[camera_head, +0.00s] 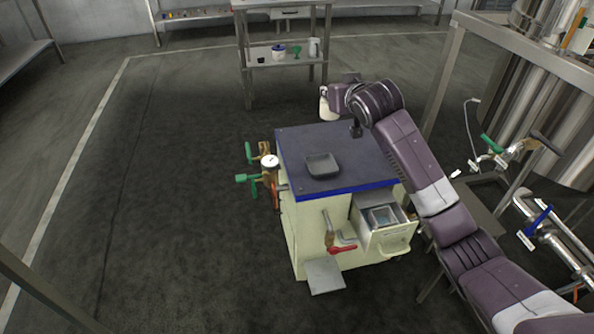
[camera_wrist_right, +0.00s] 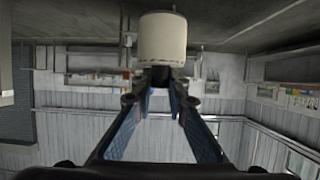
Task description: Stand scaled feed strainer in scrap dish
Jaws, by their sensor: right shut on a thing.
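A cream cylinder, which looks like the feed strainer (camera_head: 325,105), is held beyond the back edge of the cart top. In the right wrist view the strainer (camera_wrist_right: 162,38) sits at the tips of my right gripper (camera_wrist_right: 161,78), whose fingers are closed on its narrow lower part. In the head view my right gripper (camera_head: 332,92) is small and partly hidden by its own wrist. The scrap dish (camera_head: 322,166), a dark, shallow, square dish, lies on the cart top, apart from the strainer, and looks empty. My left gripper is not in view.
The cart (camera_head: 316,240) has a dark top with a blue front edge, and an open drawer (camera_head: 387,235) at front right. A gauge (camera_head: 270,161) and green-handled valves are on its left. Steel tanks and piping stand at right. A shelf table (camera_head: 285,60) is behind.

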